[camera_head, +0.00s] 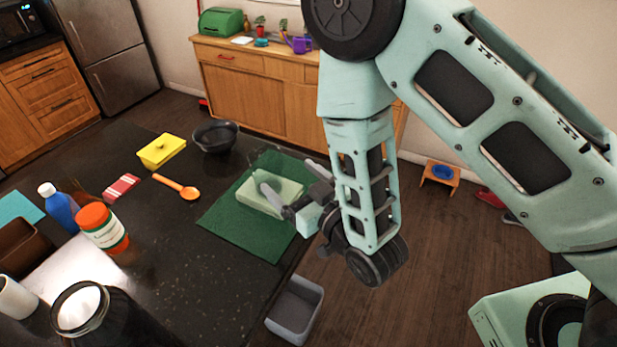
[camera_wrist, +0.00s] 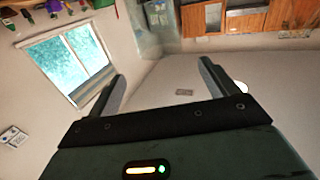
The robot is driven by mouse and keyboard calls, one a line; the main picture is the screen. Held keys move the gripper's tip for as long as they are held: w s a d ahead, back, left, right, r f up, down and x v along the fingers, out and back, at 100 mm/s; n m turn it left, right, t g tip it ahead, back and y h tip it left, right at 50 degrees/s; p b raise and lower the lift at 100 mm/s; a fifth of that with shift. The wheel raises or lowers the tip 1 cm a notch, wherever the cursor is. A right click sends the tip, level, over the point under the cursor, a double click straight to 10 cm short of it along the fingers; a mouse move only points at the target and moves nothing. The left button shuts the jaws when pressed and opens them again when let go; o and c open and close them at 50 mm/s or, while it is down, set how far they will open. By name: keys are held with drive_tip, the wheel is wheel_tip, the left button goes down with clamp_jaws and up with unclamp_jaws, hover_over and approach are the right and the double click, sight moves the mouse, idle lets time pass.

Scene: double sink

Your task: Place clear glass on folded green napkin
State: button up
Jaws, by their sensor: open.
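A dark green cloth (camera_head: 240,222) lies flat on the black counter. A pale green folded cloth (camera_head: 285,190) appears on it, partly hidden by my gripper; I cannot tell which one is the napkin. My gripper (camera_head: 292,181) is open, in front of the pale cloth in the head view. Its two fingers stand apart in the wrist view (camera_wrist: 161,80) with nothing between them. I cannot make out a clear glass in either view.
On the counter are a black bowl (camera_head: 215,136), a yellow box (camera_head: 161,150), an orange spoon (camera_head: 178,187), an orange-lidded jar (camera_head: 103,229), a blue bottle (camera_head: 60,208) and a dark jar (camera_head: 110,318). A grey bin (camera_head: 295,308) stands beside the counter. The counter's middle is clear.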

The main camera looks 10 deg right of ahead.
drive_tip(key=shift+w+a+r+g+h, duration=0.2)
drive_tip(key=shift+w+a+g+h, duration=0.25)
drive_tip(key=shift+g, duration=0.25)
drive_tip(key=shift+a+r+g, duration=0.15)
drive_tip(key=shift+a+g, duration=0.2)
drive_tip(key=shift+g, duration=0.25)
drive_tip(key=s+d+r+g+h, duration=0.2)
drive_tip(key=s+d+r+g, duration=0.1)
drive_tip(key=s, duration=0.4)
drive_tip(key=s+d+r+n+g+h, duration=0.1)
drive_tip(key=s+d+r+g+h, duration=0.2)
drive_tip(key=s, duration=0.4)
drive_tip(key=s+d+r+g+h, duration=0.2)
drive_tip(key=s+d+r+g, duration=0.1)
drive_tip(key=s+g, duration=0.4)
drive_tip(key=shift+s+d+r+n, duration=0.25)
drive_tip(key=shift+s+d+n, duration=0.15)
drive_tip(key=shift+d, duration=0.25)
drive_tip(key=shift+h, duration=0.25)
